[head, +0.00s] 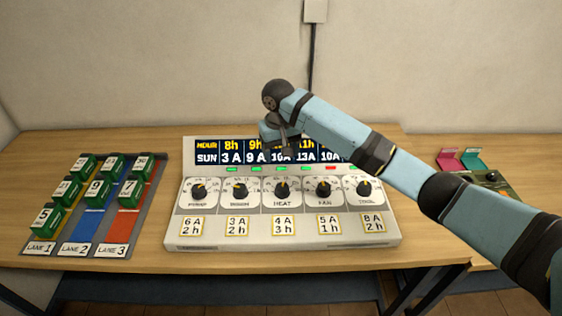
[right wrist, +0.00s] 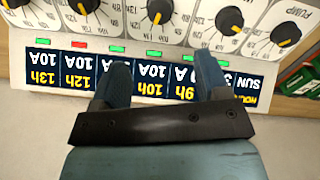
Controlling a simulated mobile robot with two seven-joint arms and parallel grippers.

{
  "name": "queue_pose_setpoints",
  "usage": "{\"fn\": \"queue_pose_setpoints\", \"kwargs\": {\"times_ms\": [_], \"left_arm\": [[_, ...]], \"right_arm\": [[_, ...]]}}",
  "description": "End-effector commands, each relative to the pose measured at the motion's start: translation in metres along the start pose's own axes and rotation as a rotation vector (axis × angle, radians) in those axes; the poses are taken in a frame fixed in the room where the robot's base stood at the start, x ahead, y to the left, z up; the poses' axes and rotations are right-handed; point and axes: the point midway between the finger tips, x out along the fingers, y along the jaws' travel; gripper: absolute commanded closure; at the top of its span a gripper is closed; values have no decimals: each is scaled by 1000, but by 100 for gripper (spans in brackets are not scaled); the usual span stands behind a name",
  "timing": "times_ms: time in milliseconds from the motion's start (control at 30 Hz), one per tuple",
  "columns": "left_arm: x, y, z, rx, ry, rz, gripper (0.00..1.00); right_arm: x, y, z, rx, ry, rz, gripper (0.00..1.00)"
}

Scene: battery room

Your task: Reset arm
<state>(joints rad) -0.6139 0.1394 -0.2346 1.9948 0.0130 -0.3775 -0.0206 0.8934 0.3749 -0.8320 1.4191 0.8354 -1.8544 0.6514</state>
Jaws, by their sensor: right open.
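My right arm (head: 360,145) comes in from the right and reaches across the control panel (head: 290,240). My right gripper (head: 280,137) is in front of the panel's dark display (head: 232,152) and hides part of it. In the right wrist view, my right gripper (right wrist: 161,68) is open, its two fingers apart with nothing between them. Beyond the fingers are the display (right wrist: 150,82) and the row of black knobs (right wrist: 160,10). I cannot tell the exact gap between fingers and panel. My left gripper is not in view.
A lane board (head: 88,222) with several numbered green blocks (head: 96,191) stands left of the panel. A green board (head: 490,180) and pink and teal pieces (head: 449,160) lie at the right, beyond my forearm. Bare wooden table (head: 150,143) shows around them; a wall (head: 150,60) is behind.

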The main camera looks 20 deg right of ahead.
Motion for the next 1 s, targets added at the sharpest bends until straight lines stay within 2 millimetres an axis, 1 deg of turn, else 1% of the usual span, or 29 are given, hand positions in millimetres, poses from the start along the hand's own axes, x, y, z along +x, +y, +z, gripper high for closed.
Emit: {"fn": "queue_pose_setpoints", "kwargs": {"times_ms": [100,433,567,667,767,800,867,900,967,1000], "left_arm": [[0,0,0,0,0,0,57],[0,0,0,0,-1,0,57],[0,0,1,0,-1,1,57],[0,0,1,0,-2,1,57],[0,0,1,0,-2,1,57],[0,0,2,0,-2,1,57],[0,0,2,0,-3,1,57],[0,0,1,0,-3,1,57],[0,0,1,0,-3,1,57],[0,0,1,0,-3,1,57]], "right_arm": [[-3,0,0,0,0,0,31],[-3,0,0,0,0,0,31],[4,-5,6,-15,2,-9,31],[24,-18,25,-57,9,-36,31],[51,-36,56,-115,27,-80,31],[62,-43,71,-140,40,-101,31],[76,-51,94,-169,60,-130,31],[83,-55,108,-186,76,-149,31],[93,-60,130,-204,100,-175,31],[100,-62,145,-214,115,-190,31]]}}
